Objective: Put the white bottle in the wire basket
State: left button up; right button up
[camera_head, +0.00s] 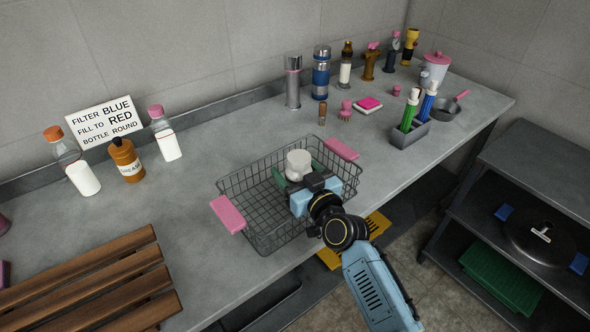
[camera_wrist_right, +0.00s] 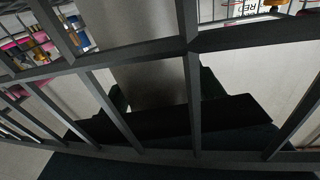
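The wire basket (camera_head: 262,228) stands on the grey counter, with pink handles on its two ends. A white bottle (camera_head: 298,163) is inside the basket's outline near its middle, its round white top facing up. My right gripper (camera_head: 297,174) reaches over the basket's near side with its green fingers on either side of the bottle, apparently touching it. In the right wrist view the bottle (camera_wrist_right: 150,85) is a pale grey body between the fingers, seen through dark basket wires (camera_wrist_right: 192,60). Whether its base rests on the basket floor is hidden. My left gripper is not in view.
Two clear bottles with white contents (camera_head: 82,178) (camera_head: 168,145) and an orange-brown bottle (camera_head: 127,160) stand at left by a sign (camera_head: 104,122). A wooden slatted rack (camera_head: 90,280) lies front left. A grey caddy (camera_head: 408,137) stands right.

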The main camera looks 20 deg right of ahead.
jog(key=shift+o, duration=0.6)
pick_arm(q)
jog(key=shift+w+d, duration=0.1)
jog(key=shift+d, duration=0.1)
pick_arm(e)
jog(key=shift+r, duration=0.25)
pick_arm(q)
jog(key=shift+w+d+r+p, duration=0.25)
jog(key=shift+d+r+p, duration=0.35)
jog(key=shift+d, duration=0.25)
pick_arm(e)
jog(key=v, duration=1.2)
